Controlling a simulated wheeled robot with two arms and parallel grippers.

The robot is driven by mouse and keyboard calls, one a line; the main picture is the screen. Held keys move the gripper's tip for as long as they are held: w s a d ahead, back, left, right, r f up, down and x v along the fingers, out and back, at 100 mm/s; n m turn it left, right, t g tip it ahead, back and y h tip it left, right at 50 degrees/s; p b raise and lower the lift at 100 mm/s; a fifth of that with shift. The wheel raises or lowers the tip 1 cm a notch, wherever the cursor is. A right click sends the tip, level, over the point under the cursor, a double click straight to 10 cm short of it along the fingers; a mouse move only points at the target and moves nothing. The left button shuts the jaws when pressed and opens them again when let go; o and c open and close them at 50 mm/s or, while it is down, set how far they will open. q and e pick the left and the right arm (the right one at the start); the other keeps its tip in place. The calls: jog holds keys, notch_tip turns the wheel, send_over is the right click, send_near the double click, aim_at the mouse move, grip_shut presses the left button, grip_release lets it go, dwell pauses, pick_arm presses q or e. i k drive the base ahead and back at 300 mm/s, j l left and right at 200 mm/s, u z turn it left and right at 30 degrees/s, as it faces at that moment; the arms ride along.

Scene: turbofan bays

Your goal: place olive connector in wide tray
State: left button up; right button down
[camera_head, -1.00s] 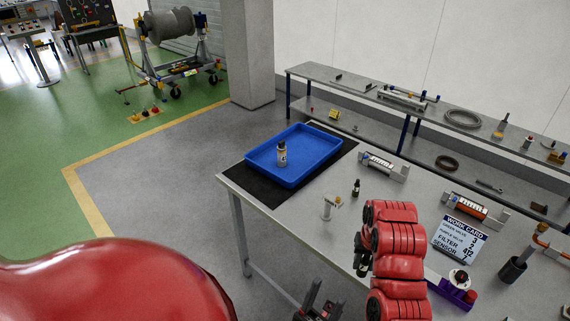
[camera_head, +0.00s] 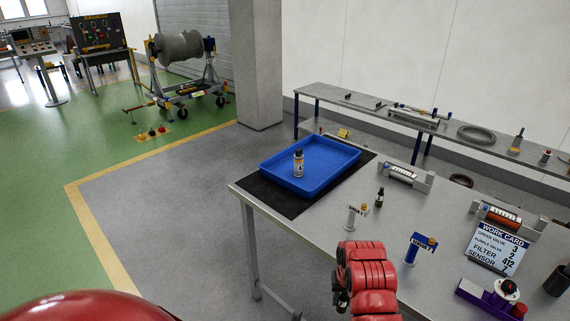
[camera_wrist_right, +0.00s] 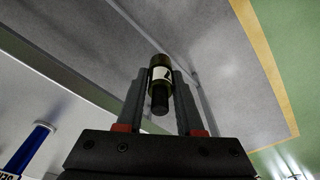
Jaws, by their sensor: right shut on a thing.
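The olive connector (camera_wrist_right: 160,75) is a small cylinder with a white label and a dark end. In the right wrist view it sits between the two fingers of my right gripper (camera_wrist_right: 160,88), which is shut on it. In the head view the right arm's red links hide most of this gripper at the bottom centre, in front of the table edge. The wide tray (camera_head: 268,174) is blue and lies on a black mat at the table's far left corner, well beyond the gripper. A pale bottle with a dark cap (camera_head: 298,163) stands in it. My left gripper is not visible.
On the table (camera_head: 310,232) stand a small dark bottle (camera_head: 380,197), a white post (camera_head: 356,215), a blue post (camera_head: 418,247) and a work card (camera_head: 496,246). A grey fixture (camera_head: 406,176) is right of the tray. A shelf bench (camera_head: 372,109) runs behind.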

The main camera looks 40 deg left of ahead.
aim_at(312, 166)
jog(key=i+j+u, duration=0.15)
jog(key=u, duration=0.35)
jog(key=i+j+u, duration=0.15)
jog(key=j+u, duration=0.3)
jog(key=i+u, duration=0.2)
jog(key=u, duration=0.3)
jog(key=i+j+u, duration=0.1)
jog(key=i, duration=0.25)
jog(key=i+j+u, duration=0.1)
jog(key=i, duration=0.3)
